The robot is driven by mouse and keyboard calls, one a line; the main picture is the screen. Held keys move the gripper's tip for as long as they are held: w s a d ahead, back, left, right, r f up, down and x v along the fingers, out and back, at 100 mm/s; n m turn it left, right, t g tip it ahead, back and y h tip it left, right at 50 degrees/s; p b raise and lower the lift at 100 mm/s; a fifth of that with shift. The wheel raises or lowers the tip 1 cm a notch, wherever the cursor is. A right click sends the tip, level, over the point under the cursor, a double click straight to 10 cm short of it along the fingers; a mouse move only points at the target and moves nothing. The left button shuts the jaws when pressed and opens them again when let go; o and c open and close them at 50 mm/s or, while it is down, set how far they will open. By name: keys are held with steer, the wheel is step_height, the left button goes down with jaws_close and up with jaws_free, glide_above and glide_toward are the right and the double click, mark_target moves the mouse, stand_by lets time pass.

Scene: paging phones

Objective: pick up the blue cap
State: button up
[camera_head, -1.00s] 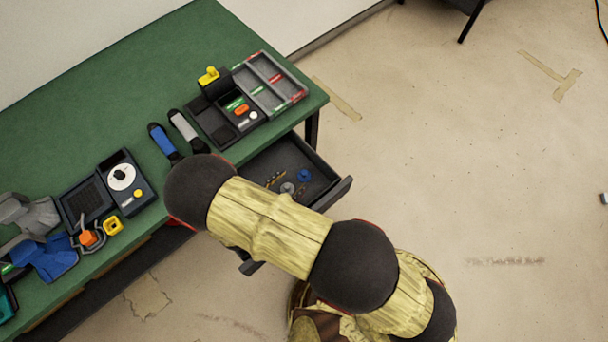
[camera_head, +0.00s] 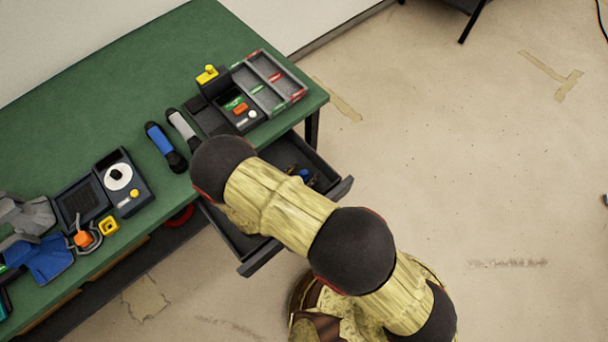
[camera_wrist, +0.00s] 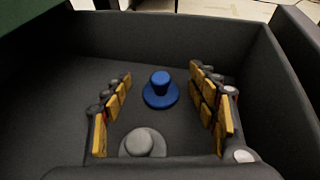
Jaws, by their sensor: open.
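The blue cap (camera_wrist: 160,91) stands upright on the drawer floor in the wrist view, with a wide round base and a narrower knob on top. In the head view only part of it shows (camera_head: 304,174), beside my arm. My gripper (camera_wrist: 164,98) is open, with its yellow-padded fingers on either side in the wrist view. The cap lies between and a little beyond them, with no contact visible. A grey cap (camera_wrist: 143,143) sits nearer the wrist camera, partly cut off by the gripper's body. My gripper is hidden behind my arm in the head view.
The open dark drawer (camera_head: 330,188) juts from under the green table (camera_head: 110,92); its walls (camera_wrist: 285,88) rise around the gripper. On the tabletop are a blue-handled tool (camera_head: 160,140), a sorting tray (camera_head: 291,95) and a device with a white disc (camera_head: 118,176).

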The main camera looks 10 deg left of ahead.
steer(key=shift+c, duration=0.8)
steer(key=c, duration=1.1)
steer(key=shift+c, duration=0.2)
